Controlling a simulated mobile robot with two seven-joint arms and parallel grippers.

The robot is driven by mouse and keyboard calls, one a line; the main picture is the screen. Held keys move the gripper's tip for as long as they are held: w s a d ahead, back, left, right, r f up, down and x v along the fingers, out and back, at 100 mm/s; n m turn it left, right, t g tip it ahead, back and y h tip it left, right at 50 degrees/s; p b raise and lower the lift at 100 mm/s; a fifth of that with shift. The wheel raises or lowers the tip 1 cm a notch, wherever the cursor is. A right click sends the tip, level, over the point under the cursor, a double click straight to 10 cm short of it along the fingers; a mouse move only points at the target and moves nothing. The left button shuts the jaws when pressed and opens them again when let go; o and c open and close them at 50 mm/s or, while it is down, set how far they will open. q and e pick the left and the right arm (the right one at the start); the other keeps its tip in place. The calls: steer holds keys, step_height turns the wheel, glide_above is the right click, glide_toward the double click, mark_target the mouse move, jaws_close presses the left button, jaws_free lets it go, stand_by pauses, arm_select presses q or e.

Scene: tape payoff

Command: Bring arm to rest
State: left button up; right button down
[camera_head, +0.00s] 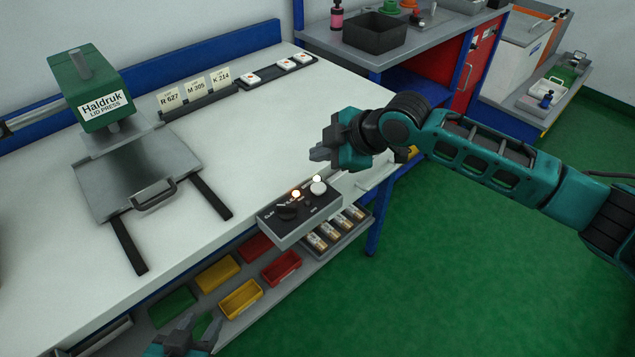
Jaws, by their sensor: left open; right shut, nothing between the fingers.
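My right arm comes in from the right, and its gripper (322,153) is shut and empty. It hangs above the right end of the white workbench (250,145), behind a dark control box (290,212) with a knob, a lit orange lamp and a white button. My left gripper (190,324) shows only at the bottom edge, low in front of the bench and near the bins. Its fingers are apart with nothing between them. Most of my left arm is out of view.
A green lid press (88,88) stands at the bench's left. Cards (195,90) and a rack of small white pieces (287,65) line the back. Coloured bins (240,299) sit on a lower shelf. Another bench (350,35) is behind. Green floor at right is clear.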

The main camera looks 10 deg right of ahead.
steer(key=s+a+f+m, duration=0.2)
steer(key=s, duration=0.4)
steer(key=s+a+f+m, duration=0.2)
steer(key=s+f, duration=0.1)
steer(key=s, duration=0.3)
steer(key=s+d+f+m+g+h, duration=0.1)
steer(key=s+d+f+m+h, duration=0.15)
steer(key=s+d+m, duration=0.55)
steer(key=s+d+f+m+g+h, duration=0.2)
steer(key=s+d+m+h, duration=0.25)
steer(key=s+d, duration=0.6)
steer(key=w+a+f+t+y, duration=0.2)
steer(key=w+a+f+t, duration=0.1)
steer(key=w+f+t, duration=0.4)
step_height(320, 180, down, 2)
steer(key=shift+a+f+t, duration=0.1)
steer(key=shift+a+t, duration=0.2)
steer(key=shift+a, duration=0.05)
